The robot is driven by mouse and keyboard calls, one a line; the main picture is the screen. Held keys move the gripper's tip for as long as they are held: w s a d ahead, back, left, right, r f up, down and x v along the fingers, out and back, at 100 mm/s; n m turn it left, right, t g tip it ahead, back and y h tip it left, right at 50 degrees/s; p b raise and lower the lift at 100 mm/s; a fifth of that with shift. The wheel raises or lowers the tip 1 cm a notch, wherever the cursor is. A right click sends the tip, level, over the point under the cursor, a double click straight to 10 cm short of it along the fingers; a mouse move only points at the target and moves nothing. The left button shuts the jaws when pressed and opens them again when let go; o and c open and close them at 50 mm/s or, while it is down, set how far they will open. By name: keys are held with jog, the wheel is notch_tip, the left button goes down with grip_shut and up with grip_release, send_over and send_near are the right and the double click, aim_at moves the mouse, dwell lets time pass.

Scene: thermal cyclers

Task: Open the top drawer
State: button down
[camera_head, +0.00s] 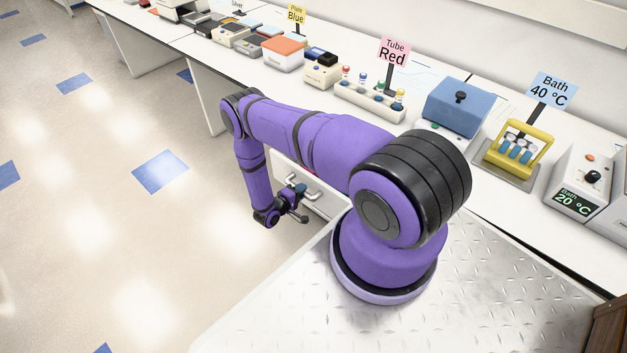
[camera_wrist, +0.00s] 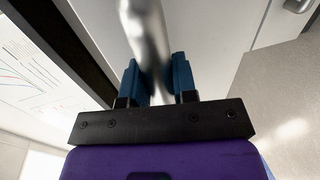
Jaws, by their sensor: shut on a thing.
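The white drawer front (camera_wrist: 205,35) lies behind the handle. A second metal handle (camera_wrist: 298,4) shows at the upper right of the wrist view. My arm covers much of the drawer unit (camera_head: 323,203) in the head view, so I cannot tell how far any drawer stands out.
Open tiled floor (camera_head: 110,215) lies to the left.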

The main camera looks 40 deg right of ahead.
jog(key=f+v, duration=0.3)
jog(key=v, duration=1.1)
jog(key=shift+a, duration=0.6)
jog(key=shift+r, duration=0.1)
jog(key=c, duration=0.9)
grip_release()
jog(key=shift+s, duration=0.1)
jog(key=shift+a, duration=0.1)
jog(key=v, duration=1)
jog(key=shift+s+a, duration=0.1)
jog(key=shift+a, duration=0.2)
